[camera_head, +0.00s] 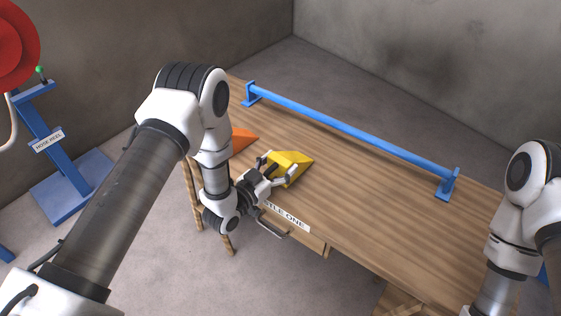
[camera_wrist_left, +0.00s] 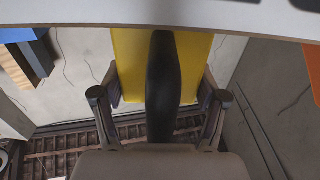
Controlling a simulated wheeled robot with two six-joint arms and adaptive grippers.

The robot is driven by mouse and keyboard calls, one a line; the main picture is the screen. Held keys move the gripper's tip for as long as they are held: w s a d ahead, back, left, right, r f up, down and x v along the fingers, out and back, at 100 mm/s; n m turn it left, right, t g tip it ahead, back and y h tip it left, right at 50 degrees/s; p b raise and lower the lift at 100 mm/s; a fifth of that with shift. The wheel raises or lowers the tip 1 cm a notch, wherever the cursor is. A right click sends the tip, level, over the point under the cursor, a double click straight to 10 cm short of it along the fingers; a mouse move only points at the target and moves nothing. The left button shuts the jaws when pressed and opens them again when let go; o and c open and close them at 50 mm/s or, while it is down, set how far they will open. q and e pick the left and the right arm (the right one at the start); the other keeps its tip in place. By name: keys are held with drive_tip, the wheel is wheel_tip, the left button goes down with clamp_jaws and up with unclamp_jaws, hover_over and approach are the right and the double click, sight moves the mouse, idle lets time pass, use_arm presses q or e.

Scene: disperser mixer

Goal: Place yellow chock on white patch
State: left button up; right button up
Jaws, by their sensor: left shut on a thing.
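The yellow chock (camera_head: 292,160) is a wedge near the front edge of the wooden table (camera_head: 370,210) in the head view. My left gripper (camera_head: 279,166) is shut on it, with one finger on each side. In the left wrist view the yellow chock (camera_wrist_left: 130,65) fills the space between the fingers of my left gripper (camera_wrist_left: 160,95), partly covered by a dark part. I cannot tell whether the chock touches the tabletop. I cannot make out a white patch on the table. My right gripper is out of the picture.
An orange piece (camera_head: 242,138) lies on the table behind my left arm. A blue rail (camera_head: 350,130) runs along the far edge. A drawer (camera_head: 300,235) with a white label (camera_head: 287,216) is in front. The tabletop to the right is clear. A red hose reel (camera_head: 15,45) stands left.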

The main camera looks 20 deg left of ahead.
use_arm(q)
drive_tip(key=shift+s+f, duration=0.1)
drive_tip(key=o, duration=1.4)
drive_tip(key=shift+f, duration=0.15)
drive_tip(key=o, duration=0.4)
drive_tip(key=shift+w+f, duration=0.1)
drive_tip(key=shift+w, duration=0.2)
drive_tip(key=shift+c, duration=0.2)
drive_tip(key=shift+s, duration=0.1)
